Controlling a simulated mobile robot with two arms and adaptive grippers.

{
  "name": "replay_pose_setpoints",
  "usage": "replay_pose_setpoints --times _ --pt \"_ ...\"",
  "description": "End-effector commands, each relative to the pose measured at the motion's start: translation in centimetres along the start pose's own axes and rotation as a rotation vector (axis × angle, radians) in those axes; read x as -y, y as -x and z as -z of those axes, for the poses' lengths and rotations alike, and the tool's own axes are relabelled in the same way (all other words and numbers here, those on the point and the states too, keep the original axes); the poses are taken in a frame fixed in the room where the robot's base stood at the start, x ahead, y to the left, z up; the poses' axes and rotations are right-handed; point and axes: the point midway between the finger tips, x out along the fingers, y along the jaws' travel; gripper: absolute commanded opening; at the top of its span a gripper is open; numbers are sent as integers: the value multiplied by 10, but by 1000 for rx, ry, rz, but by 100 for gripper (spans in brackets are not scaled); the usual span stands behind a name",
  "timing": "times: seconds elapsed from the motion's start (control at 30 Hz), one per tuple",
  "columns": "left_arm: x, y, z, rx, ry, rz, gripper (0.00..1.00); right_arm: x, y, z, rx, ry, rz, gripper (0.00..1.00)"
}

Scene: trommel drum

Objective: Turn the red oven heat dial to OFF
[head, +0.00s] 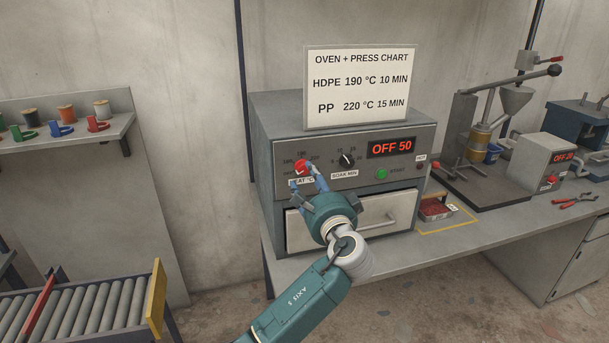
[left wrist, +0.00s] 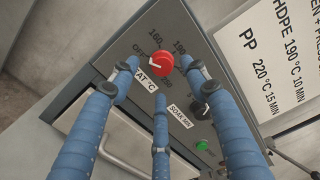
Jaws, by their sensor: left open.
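The red heat dial (head: 301,168) is on the left of the oven's front panel, above the HEAT °C label. In the left wrist view the red dial (left wrist: 161,65) shows a white pointer mark on its left side. The oven display (head: 391,147) reads OFF 50. My left gripper (head: 313,182) is open at the dial, its blue fingers reaching up to it. In the left wrist view the dial shows beyond and between the spread fingertips (left wrist: 160,80); I cannot tell whether any finger touches it. My right gripper is not in view.
The black soak dial (head: 346,160) sits right of the heat dial, with a green START button (head: 381,174) beyond it. The oven door handle (head: 378,225) sticks out below. A chart sign (head: 359,87) stands on top. A press (head: 485,140) stands to the right.

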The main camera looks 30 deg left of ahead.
Motion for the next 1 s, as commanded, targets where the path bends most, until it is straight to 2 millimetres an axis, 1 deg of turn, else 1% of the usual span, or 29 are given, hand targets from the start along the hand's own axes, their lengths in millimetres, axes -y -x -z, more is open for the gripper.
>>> replay_pose_setpoints --times 0.03,0.2,0.3,0.4,0.57,1.0 --pt "-1 13 0 -3 2 -2 46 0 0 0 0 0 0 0" --pt "0 46 -2 0 3 -2 46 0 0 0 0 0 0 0" --pt "0 59 -2 2 1 0 46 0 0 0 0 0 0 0" --pt "0 68 -2 2 2 -2 46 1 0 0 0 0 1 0" --pt "1 72 -3 4 2 1 46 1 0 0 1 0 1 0" --pt "-1 71 -2 2 0 -1 46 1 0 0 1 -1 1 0"
